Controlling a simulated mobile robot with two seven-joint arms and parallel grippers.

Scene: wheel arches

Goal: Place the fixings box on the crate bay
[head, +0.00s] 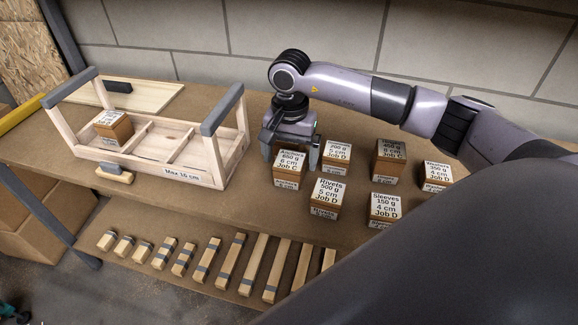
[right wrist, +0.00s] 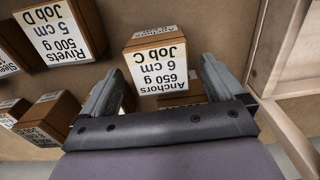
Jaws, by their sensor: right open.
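Several labelled wooden fixings boxes stand on the bench; which one the task means is not shown. My right gripper (head: 291,150) is open, pointing down at the Anchors box (head: 289,168), labelled 650 g, 6 cm, Job C. In the right wrist view the Anchors box (right wrist: 156,64) shows between and beyond the open fingertips (right wrist: 163,72); I cannot tell whether they touch it. The wooden crate (head: 206,176) stands left of the gripper, with bays split by dividers and grey-padded end frames. One labelled box (head: 114,128) sits in its left bay; bays to its right look empty.
The Rivets box (head: 326,198), Sleeves box (head: 384,208), Washers box (head: 436,176) and others stand close right of the gripper. A pale board (head: 140,95) lies behind the crate. A small wooden block (head: 115,174) is at its front. Wooden bars lie on a lower shelf.

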